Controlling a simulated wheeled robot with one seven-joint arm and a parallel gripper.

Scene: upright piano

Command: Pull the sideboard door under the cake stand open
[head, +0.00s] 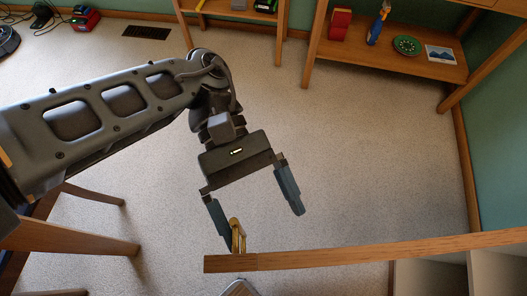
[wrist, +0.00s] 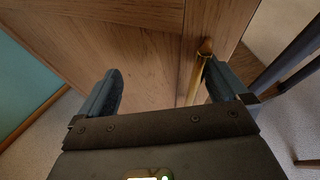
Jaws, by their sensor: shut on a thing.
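The sideboard door (head: 340,251) shows from above as a long wooden edge, and its panelled face fills much of the wrist view (wrist: 120,55). Its upright brass handle (head: 238,236) is near the door's free end. My gripper (head: 252,206) is at this handle, with the handle between its fingers. The handle (wrist: 197,78) lies close against the right finger in the wrist view; the other finger stands well apart from it, in front of the door face. Carpet shows past the door's free edge. The cake stand is not in view.
Pale compartments (head: 430,276) show behind the door at lower right. Wooden chair or table legs (head: 90,240) stand at left. A low wooden shelf (head: 440,68) with small objects is at the back right. Open carpet (head: 370,160) lies between.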

